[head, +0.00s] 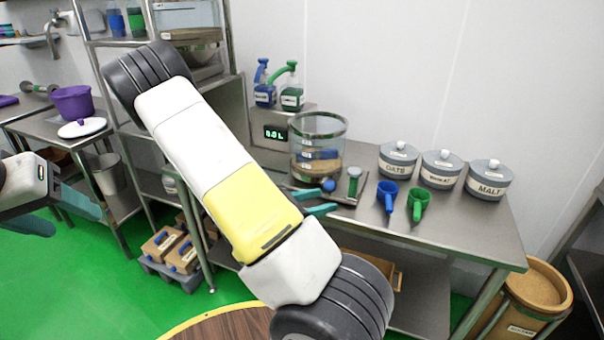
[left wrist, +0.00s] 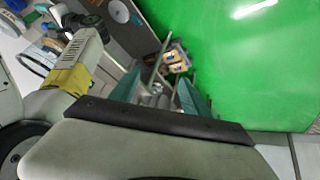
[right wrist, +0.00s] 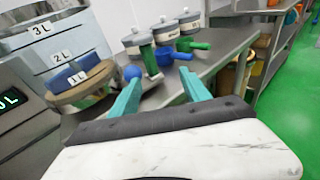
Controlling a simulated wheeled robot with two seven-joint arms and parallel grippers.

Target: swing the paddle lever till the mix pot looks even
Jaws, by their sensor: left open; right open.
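The clear mix pot (head: 318,128) stands on the steel bench with tan contents low in it and a blue part across them; the right wrist view shows its marked wall (right wrist: 38,48). I cannot tell if the mix is even. A blue ball knob (head: 328,185), apparently the paddle lever's end, stands in front of the pot; it also shows in the right wrist view (right wrist: 132,72). My right gripper (head: 318,202) is open, its teal fingers close to the knob, with no grip on it. My left gripper (head: 68,214) is open and empty, away from the bench.
A green-handled tool (head: 353,185) stands right of the knob. Blue (head: 387,195) and green (head: 418,203) scoops lie before the lidded jars (head: 440,168). My right arm covers the bench's left part.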

